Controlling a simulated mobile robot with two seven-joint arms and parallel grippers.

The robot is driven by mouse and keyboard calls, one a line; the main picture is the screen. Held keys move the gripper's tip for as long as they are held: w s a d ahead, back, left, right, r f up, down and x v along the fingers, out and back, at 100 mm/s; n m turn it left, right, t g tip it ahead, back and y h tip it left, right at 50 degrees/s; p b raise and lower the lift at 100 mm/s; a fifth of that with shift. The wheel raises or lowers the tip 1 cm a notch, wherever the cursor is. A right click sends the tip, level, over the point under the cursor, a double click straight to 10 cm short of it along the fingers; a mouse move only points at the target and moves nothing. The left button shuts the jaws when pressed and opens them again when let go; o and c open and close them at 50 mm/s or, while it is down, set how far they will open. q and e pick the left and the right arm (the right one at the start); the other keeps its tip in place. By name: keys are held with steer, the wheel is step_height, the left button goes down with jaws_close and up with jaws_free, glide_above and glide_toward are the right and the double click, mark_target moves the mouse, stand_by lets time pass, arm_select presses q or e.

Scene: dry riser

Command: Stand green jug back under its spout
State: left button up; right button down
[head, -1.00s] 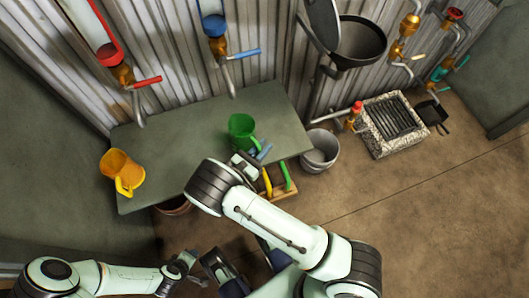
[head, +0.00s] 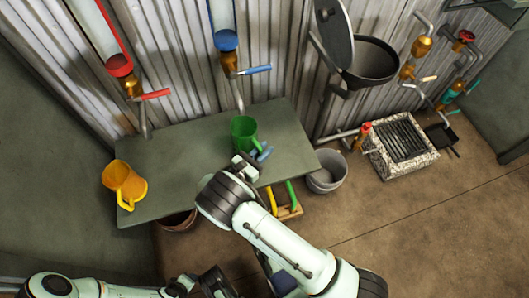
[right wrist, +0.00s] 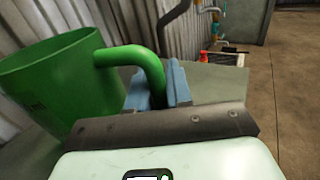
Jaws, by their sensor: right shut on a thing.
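The green jug (head: 243,132) is at the right part of the grey-green table, just in front of and slightly below the blue-handled tap's spout (head: 239,98) in the head view. I cannot tell whether its base touches the table. My right gripper (head: 261,153) is shut on the jug's handle. In the right wrist view, the blue fingers (right wrist: 160,88) are on either side of the green handle, with the jug (right wrist: 60,90) to their left. My left gripper is low in the head view; its fingers are not clear.
A yellow jug (head: 124,183) stands at the table's (head: 180,160) left end. A red-handled tap (head: 150,95) hangs left of the blue one. A grey bucket (head: 327,172) and a wooden crate (head: 291,212) are on the floor. The table's middle is clear.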

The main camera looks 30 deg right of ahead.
arm_select(q)
steer(key=shift+f, duration=0.2)
arm_select(e)
steer(key=shift+f, duration=0.35)
stand_by(0.4)
steer(key=c, duration=1)
jaws_free()
steer(key=shift+o, duration=0.2)
arm_select(q)
steer(key=shift+s, duration=0.1)
steer(key=shift+w+d+r+t+p, duration=0.15)
steer(key=shift+w+r+p, duration=0.1)
steer(key=shift+w+r, duration=0.35)
steer(key=shift+w+d+r+t+p, duration=0.15)
steer(key=shift+w+r+p, duration=0.1)
steer(key=shift+w+r, duration=0.3)
arm_select(e)
steer(key=v, duration=1.3)
steer(key=shift+a, duration=0.2)
arm_select(q)
steer(key=shift+a, duration=0.1)
